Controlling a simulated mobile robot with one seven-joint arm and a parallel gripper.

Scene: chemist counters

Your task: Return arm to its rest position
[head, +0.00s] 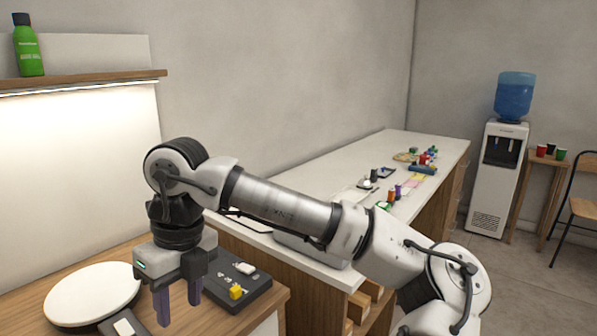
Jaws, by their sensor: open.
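My arm reaches from the lower right of the head view across to the left, with its elbow links bent over the counters. My gripper (178,301) points down above the wooden counter at the lower left. Its two dark fingers are apart, and nothing shows between them. It is just left of a dark tray (257,296) that holds a small yellow item (236,292) and a few pale pieces. The gripper hides part of the counter and the tray's left side.
A round white plate-like disc (92,293) lies left of the gripper. A green bottle (28,50) stands on the shelf (85,82) above. A long white counter (400,150) with several small items runs behind my arm. A water cooler (497,180) and a chair (580,207) are at the right.

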